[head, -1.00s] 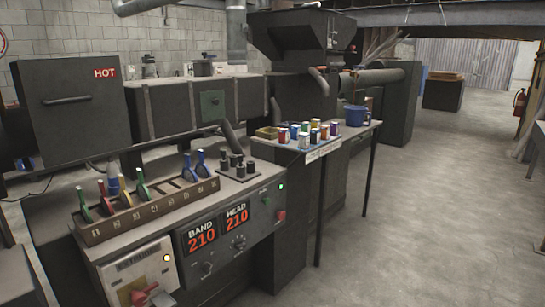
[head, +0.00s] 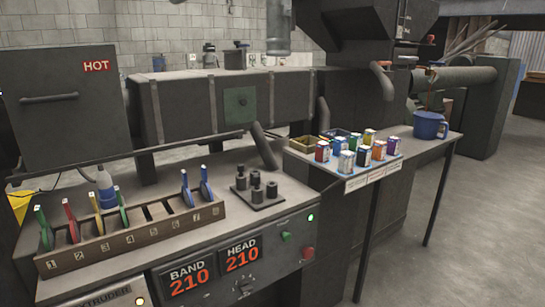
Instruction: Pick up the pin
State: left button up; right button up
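Several short dark cylindrical pins (head: 257,194) stand upright on a small square plate (head: 268,203) on the machine's counter, near the middle of the head view. They are close together and differ a little in height. I cannot tell which one is the pin named in the task. A further dark pin-like shape (head: 241,45) stands on top of the box behind, too small to make out. Neither of my grippers is in view.
A numbered rack (head: 140,234) with coloured-handled tools stands left of the plate. Small cans (head: 347,162) and a blue mug (head: 429,126) stand on a side table at right. A control panel (head: 215,275) faces the front. Open floor (head: 475,220) lies at right.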

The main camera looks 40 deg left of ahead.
aim_at(240, 166)
jog(key=i, duration=1.1)
jog(key=u, duration=2.75)
